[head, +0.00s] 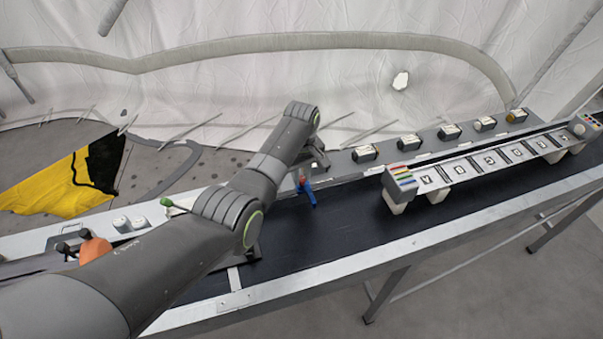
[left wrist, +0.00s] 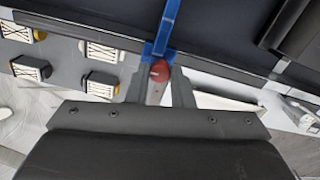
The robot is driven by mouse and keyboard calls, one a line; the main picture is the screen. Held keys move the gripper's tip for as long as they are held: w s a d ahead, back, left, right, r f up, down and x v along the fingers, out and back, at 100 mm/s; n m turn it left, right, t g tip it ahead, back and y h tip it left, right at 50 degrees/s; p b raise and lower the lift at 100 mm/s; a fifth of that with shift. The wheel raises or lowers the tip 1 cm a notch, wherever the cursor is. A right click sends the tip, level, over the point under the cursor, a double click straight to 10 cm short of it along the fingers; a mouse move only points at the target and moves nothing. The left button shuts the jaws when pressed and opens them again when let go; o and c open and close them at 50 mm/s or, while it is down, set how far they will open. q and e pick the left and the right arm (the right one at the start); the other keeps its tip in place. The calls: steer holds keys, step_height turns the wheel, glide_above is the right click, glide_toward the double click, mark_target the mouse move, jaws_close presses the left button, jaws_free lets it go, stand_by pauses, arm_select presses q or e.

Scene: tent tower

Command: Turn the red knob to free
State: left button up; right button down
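A red knob (head: 302,179) with a blue lever (head: 308,194) sits at the far side of the dark belt in the head view. In the left wrist view the red knob (left wrist: 159,71) lies between the fingertips of my left gripper (left wrist: 160,78), with the blue lever (left wrist: 168,28) running up from it. The fingers are close to both sides of the knob; I cannot tell whether they press on it. In the head view my left arm reaches across the belt and its wrist hides most of the gripper. My right gripper is not in view.
Several small canisters (head: 409,142) stand along the far ledge. A long raised panel (head: 480,165) with lettered tiles stands on the belt (head: 345,215) at right. A green-tipped lever (head: 167,202) and white cylinders (head: 122,224) are at left.

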arm_select(q)
jaws_close()
steer(key=shift+r+n, duration=0.1)
steer(key=shift+n, duration=0.3)
steer(key=shift+n+p, duration=0.4)
steer(key=shift+n, duration=0.2)
steer(key=shift+n+p, duration=0.4)
steer(key=shift+n, duration=1.5)
steer(key=o, duration=0.8)
jaws_free()
steer(key=shift+c, duration=0.2)
